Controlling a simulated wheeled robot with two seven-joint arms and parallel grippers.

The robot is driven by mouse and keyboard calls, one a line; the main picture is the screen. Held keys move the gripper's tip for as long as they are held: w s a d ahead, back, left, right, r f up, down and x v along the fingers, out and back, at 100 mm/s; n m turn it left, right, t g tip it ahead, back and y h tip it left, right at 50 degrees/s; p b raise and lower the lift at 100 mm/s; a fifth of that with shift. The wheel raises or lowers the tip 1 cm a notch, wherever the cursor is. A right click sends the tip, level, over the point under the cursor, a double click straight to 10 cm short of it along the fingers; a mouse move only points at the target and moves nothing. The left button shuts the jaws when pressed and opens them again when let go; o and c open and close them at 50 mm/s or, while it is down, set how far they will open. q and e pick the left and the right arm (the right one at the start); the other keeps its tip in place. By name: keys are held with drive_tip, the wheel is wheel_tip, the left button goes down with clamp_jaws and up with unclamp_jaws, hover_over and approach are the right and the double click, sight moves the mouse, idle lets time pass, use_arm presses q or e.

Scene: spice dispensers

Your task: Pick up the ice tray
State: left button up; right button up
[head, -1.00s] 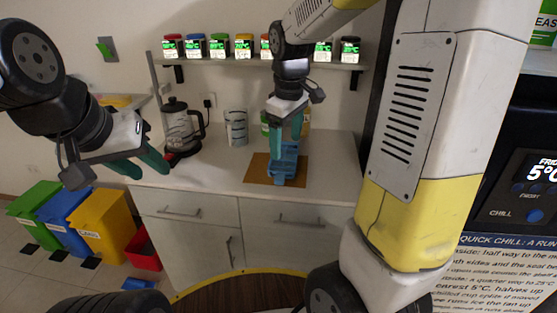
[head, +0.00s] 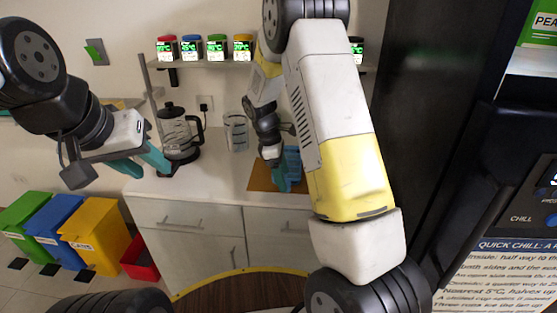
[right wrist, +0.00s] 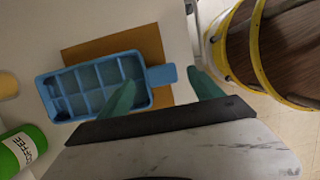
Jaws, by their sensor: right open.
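The blue ice tray (head: 293,160) lies on a brown mat (head: 259,178) on the white counter, partly hidden by my right arm in the head view. In the right wrist view the tray (right wrist: 88,92) shows its square compartments, with a flat tab (right wrist: 161,75) on its right end. My right gripper (head: 280,180) is at the tray. In the wrist view its teal fingers (right wrist: 162,80) are open, one on each side of the tab; I cannot tell if they touch it. My left gripper (head: 148,163) is open and empty, in the air at the left.
A coffee press (head: 180,135) and a clear container (head: 236,132) stand left of the mat. A green coffee jar (right wrist: 22,148) is near the tray. Spice dispensers (head: 217,47) line the shelf above. Colored bins (head: 95,230) stand on the floor at left.

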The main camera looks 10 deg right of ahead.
drive_tip(key=shift+x, duration=1.05)
clamp_jaws()
